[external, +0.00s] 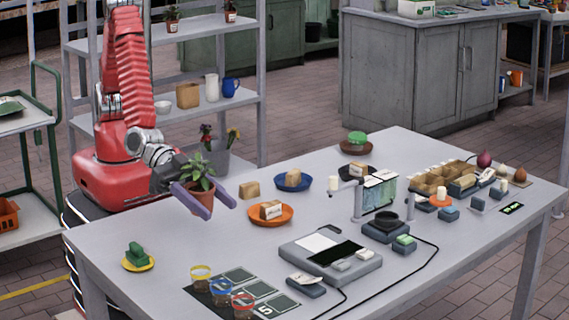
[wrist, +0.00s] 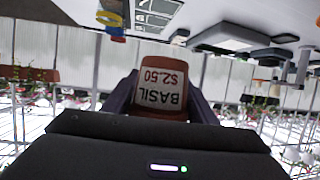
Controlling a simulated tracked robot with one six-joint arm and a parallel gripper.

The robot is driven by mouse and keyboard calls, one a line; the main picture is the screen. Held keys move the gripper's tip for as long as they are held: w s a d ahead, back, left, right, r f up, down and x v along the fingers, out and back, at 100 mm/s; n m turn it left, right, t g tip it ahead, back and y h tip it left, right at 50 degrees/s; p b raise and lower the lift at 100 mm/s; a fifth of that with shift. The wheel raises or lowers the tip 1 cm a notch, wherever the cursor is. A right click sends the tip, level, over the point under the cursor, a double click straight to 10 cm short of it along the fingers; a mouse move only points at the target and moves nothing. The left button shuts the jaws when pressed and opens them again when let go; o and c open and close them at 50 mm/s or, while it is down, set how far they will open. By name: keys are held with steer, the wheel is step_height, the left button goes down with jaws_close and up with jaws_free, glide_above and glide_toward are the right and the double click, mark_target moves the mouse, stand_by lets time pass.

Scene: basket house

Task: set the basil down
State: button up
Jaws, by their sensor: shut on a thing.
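The basil (external: 198,181) is a green leafy plant in a terracotta pot, held upright in my gripper (external: 206,201) near the left end of the grey table. In the wrist view the basil pot (wrist: 162,90) fills the space between the purple fingers and shows a white label reading "BASIL $2.50". My gripper is shut on the pot. I cannot tell whether the pot's base touches the table. The leaves are hidden in the wrist view.
An orange plate (external: 271,221) with a labelled block and a blue plate (external: 292,187) stand to the right. A yellow dish (external: 138,264) with a green block is at the front left. Jars (external: 201,280) stand on a dark mat at the front. Bare tabletop (external: 150,228) lies between.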

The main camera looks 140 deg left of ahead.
steer(key=s+a+n+g+y, duration=0.3)
steer(key=s+a, duration=0.3)
steer(key=s, duration=0.3)
steer(key=s+a+f+n+g+y, duration=0.1)
steer(key=s+a+n+g+y, duration=0.3)
steer(key=s, duration=0.6)
steer(key=s+a+n+g+y, duration=0.4)
steer(key=s+a+n, duration=0.3)
steer(key=s+a, duration=0.3)
steer(key=shift+s+f+y, duration=0.15)
steer(key=shift+f+y, duration=0.1)
steer(key=shift+y, duration=0.05)
steer(key=shift+f, duration=0.1)
steer(key=shift+f, duration=2.85)
steer(key=shift+f, duration=0.15)
steer(key=shift+f, duration=1.95)
steer(key=o, duration=1.2)
steer(key=shift+f, duration=0.1)
steer(key=shift+c, duration=0.2)
